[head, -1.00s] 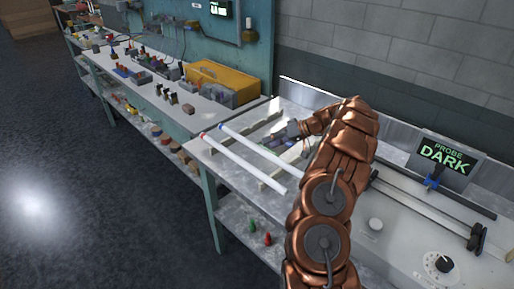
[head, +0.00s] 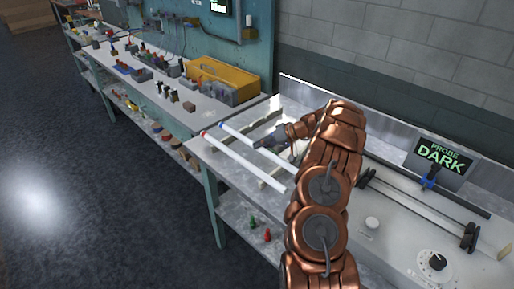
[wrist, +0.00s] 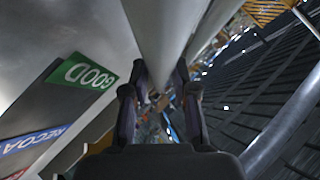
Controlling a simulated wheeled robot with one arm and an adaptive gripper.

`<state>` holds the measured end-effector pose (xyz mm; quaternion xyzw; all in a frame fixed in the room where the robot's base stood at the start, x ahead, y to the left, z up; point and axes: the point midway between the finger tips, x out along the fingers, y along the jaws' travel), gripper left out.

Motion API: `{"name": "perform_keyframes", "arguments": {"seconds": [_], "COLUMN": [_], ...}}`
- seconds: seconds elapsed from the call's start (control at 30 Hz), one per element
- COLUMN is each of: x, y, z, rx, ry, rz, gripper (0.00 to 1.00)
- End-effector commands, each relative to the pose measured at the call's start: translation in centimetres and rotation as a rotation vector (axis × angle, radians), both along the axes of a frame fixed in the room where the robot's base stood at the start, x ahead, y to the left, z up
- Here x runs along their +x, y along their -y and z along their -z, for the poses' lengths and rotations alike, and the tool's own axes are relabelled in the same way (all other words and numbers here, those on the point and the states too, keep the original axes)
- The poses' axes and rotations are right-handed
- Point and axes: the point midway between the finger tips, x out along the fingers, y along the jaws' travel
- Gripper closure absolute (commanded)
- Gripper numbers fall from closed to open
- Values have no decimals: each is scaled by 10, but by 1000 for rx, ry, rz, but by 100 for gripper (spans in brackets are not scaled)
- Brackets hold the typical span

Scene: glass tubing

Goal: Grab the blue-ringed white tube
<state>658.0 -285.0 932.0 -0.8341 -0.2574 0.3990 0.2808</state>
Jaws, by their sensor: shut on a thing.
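The blue-ringed white tube (head: 238,134) lies slantwise across the bench, its blue end at the upper left. The red-ringed white tube (head: 240,160) lies in front of it, roughly parallel. My gripper (head: 268,141) is at the middle of the blue-ringed tube, and my arm hides that tube's right part. In the wrist view, the fingers of my gripper (wrist: 159,98) are on both sides of a pale tube (wrist: 158,35) and closed on it. No ring shows there.
A screen reading PROBE DARK (head: 441,156) and a rail fixture (head: 420,207) stand to the right. A yellow bin (head: 222,80) is on the far bench. The wrist view shows a green GOOD label (wrist: 88,75) at the left.

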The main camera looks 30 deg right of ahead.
Motion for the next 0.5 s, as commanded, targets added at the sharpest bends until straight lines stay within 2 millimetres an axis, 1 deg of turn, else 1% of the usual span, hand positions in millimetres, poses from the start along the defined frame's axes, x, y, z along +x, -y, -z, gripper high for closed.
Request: {"name": "perform_keyframes", "arguments": {"seconds": [0.03, 0.17, 0.2, 0.5], "x": [0, 0, 0, 0], "y": [0, 0, 0, 0], "z": [0, 0, 0, -1], "rx": [0, 0, 0, -1], "ry": [0, 0, 0, 1], "rz": [0, 0, 0, -1], "gripper": [85, 99, 100, 100]}}
